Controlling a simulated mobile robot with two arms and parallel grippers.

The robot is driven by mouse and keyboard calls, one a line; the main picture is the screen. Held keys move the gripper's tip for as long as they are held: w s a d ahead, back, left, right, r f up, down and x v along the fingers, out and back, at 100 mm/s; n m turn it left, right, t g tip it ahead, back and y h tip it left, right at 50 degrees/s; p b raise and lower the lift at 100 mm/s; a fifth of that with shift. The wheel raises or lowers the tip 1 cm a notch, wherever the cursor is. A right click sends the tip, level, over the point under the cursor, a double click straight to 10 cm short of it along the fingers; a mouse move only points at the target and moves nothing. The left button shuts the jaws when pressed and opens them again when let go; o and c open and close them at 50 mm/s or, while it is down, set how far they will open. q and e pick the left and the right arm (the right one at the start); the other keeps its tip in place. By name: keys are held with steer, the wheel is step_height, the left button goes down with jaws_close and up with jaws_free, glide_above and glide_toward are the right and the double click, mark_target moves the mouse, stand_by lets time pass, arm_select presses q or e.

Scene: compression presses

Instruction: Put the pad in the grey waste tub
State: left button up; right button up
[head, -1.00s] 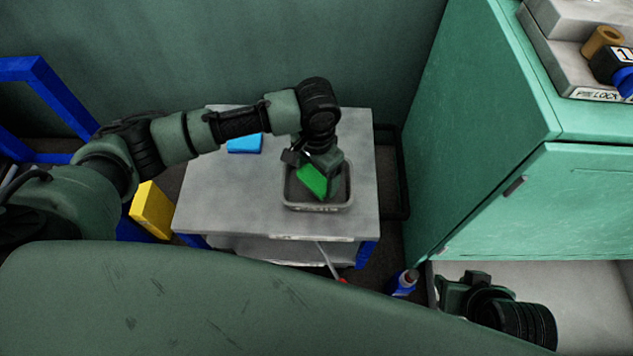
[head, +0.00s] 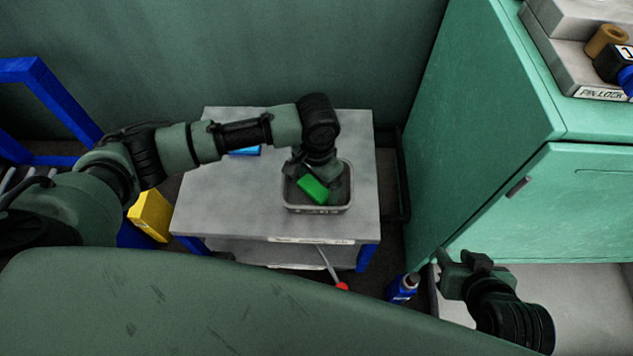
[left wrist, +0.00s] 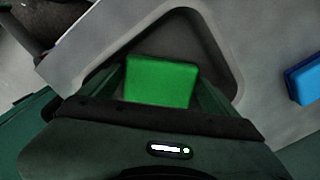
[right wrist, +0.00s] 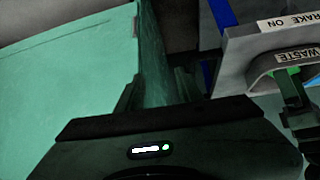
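The green pad (head: 313,189) is inside the grey waste tub (head: 318,210), low between its walls. My left gripper (head: 315,180) reaches down into the tub from above. In the left wrist view the pad (left wrist: 161,81) sits between the two fingers, which appear to touch its sides. The tub rim (left wrist: 225,35) surrounds the fingers there. Whether the pad touches the tub floor is hard to tell. My right gripper (head: 462,262) is away at the lower right, its fingers apart with nothing between them. The right wrist view shows the tub's WASTE label (right wrist: 297,57).
The tub stands on a grey cart top (head: 235,200). A blue block (head: 245,151) lies on the cart, partly behind my left arm. A yellow block (head: 151,214) is left of the cart. A green cabinet (head: 480,150) stands to the right. A blue bottle (head: 402,289) is near my right gripper.

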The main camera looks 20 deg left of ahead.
mark_target(317, 186)
arm_select(q)
steer(key=shift+r, duration=0.45)
step_height(317, 186, up, 4)
steer(key=shift+r+p, duration=0.15)
steer(key=shift+p, duration=0.85)
step_height(317, 186, up, 7)
steer(key=p, duration=0.2)
arm_select(e)
steer(key=s+d+f+g+h, duration=0.1)
steer(key=s+d+f+g, duration=0.1)
steer(key=s, duration=0.5)
steer(key=f+g, duration=0.1)
steer(key=g, duration=0.1)
steer(key=shift+d+f+g, duration=0.2)
steer(key=shift+f+g, duration=0.1)
steer(key=shift+s, duration=0.15)
